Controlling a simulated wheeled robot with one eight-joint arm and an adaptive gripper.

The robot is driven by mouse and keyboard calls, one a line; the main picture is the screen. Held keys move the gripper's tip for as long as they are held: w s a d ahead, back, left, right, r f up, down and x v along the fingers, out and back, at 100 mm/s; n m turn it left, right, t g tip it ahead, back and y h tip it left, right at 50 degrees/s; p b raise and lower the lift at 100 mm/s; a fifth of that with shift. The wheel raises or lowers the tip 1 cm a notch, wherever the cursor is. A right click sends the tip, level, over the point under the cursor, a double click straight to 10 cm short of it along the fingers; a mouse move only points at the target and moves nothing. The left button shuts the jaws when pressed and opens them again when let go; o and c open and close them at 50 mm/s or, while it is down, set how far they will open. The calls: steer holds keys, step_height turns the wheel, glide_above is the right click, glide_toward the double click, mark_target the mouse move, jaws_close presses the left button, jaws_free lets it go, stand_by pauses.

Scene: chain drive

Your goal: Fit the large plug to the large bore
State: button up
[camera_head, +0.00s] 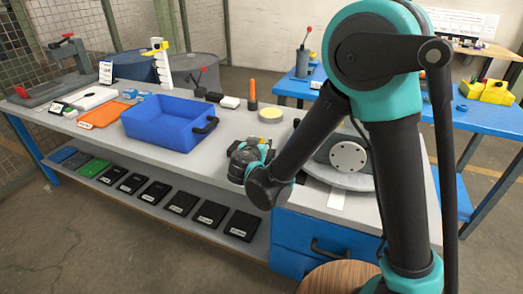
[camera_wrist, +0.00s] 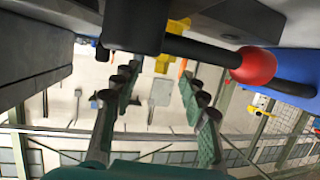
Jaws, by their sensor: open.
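My gripper (camera_wrist: 160,74) shows in the wrist view with its two dark-green fingers spread apart and nothing between them. In the head view the wrist end of my arm and gripper (camera_head: 264,150) is over the workbench, right of the blue bin; its fingertips are hard to make out there. A grey round plate with a ring of small holes (camera_head: 348,157) stands on the bench behind my arm, on a grey housing partly hidden by it. I cannot tell whether this is the large bore. I cannot pick out the large plug in either view.
A blue bin (camera_head: 170,122), an orange tray (camera_head: 105,115), a pale-yellow disc (camera_head: 271,115) and an orange-handled tool (camera_head: 252,94) are on the bench. A red-knobbed lever (camera_wrist: 252,66) is close to my gripper in the wrist view. Black trays (camera_head: 181,203) line the lower shelf.

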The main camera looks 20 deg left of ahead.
mark_target(261, 139)
steer(key=x, duration=0.3)
steer(key=shift+w+f, duration=0.1)
steer(key=shift+w, duration=0.25)
steer(key=shift+c, duration=0.5)
jaws_close()
